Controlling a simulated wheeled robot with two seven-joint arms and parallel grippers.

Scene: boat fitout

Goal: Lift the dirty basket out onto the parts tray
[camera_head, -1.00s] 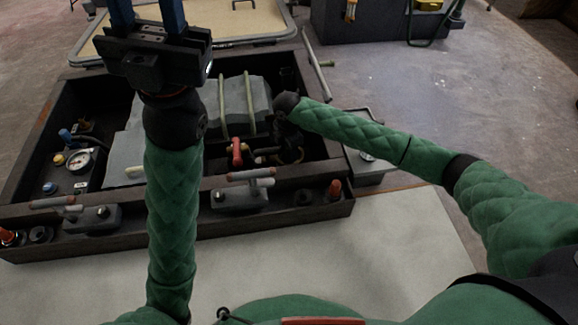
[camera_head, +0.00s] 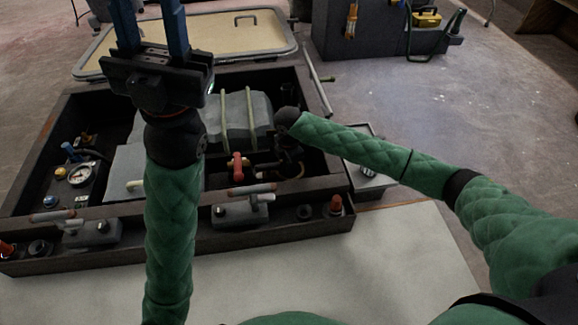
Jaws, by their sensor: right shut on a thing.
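My right arm comes in from the right, and its dark gripper (camera_head: 287,155) points down into the right end of the dark-walled bay (camera_head: 180,238). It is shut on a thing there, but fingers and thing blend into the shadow. I cannot make out the dirty basket. My left gripper (camera_head: 150,22) is raised over the left of the bay, blue fingers apart and empty, tips cut off by the top edge.
In the bay are a grey engine block (camera_head: 245,115) with pale straps, a red valve handle (camera_head: 238,163) and a gauge (camera_head: 80,175). A tan hatch panel (camera_head: 230,38) lies behind. A dark tool box (camera_head: 370,40) stands at back right. The floor at right is clear.

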